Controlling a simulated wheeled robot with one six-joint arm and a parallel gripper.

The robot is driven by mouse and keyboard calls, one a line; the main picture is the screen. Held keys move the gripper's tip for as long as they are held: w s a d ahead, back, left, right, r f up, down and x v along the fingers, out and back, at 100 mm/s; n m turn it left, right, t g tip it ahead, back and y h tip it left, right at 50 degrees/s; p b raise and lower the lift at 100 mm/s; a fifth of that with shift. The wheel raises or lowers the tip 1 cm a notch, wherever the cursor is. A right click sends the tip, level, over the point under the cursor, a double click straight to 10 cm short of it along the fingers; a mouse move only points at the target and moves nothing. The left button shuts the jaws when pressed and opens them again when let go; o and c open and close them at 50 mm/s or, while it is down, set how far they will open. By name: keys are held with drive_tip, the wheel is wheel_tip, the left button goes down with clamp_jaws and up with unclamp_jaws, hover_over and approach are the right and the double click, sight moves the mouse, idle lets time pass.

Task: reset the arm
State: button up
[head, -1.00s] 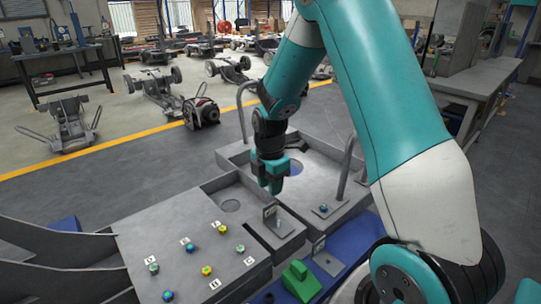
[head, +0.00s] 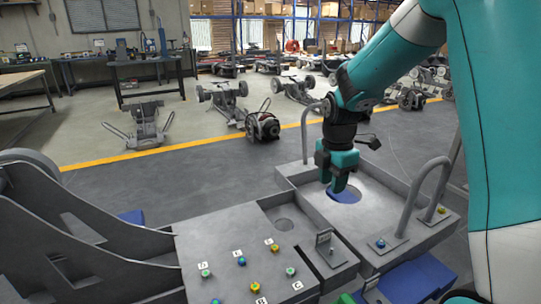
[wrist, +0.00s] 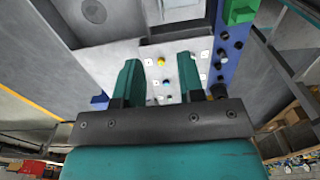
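My arm is teal and white and comes down from the upper right in the head view. My gripper (head: 341,186) hangs over the grey tray (head: 385,236), in line with the blue round spot (head: 345,195) in its floor. The height above the tray is hard to judge. In the wrist view my gripper (wrist: 159,62) has its two teal fingers well apart, with nothing between them. A grey panel (wrist: 150,52) with coloured knobs shows beyond the fingers.
The knobbed panel (head: 219,250) has lettered labels and stands front centre. Handles (head: 428,190) rise from the tray. Grey curved plates (head: 75,235) fill the left. Wheeled chassis (head: 145,125) stand beyond the yellow floor line (head: 150,152).

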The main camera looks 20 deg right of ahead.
drive_tip(key=s+a+r+m+y+p, duration=0.1)
drive_tip(key=s+a+r+m+p, duration=0.25)
drive_tip(key=a+r, duration=0.3)
drive_tip(key=s+a+r+m+y+p, duration=0.1)
drive_tip(key=s+a+r+m+p, duration=0.1)
drive_tip(key=s+a+r, duration=0.4)
drive_tip(key=s+a+r+m+y+p, duration=0.2)
drive_tip(key=s+a+r+m, duration=0.3)
drive_tip(key=s+a, duration=0.5)
drive_tip(key=s+m+p, duration=0.1)
drive_tip(key=s, duration=0.1)
drive_tip(key=shift+s+r, duration=0.25)
drive_tip(key=shift+s, duration=0.15)
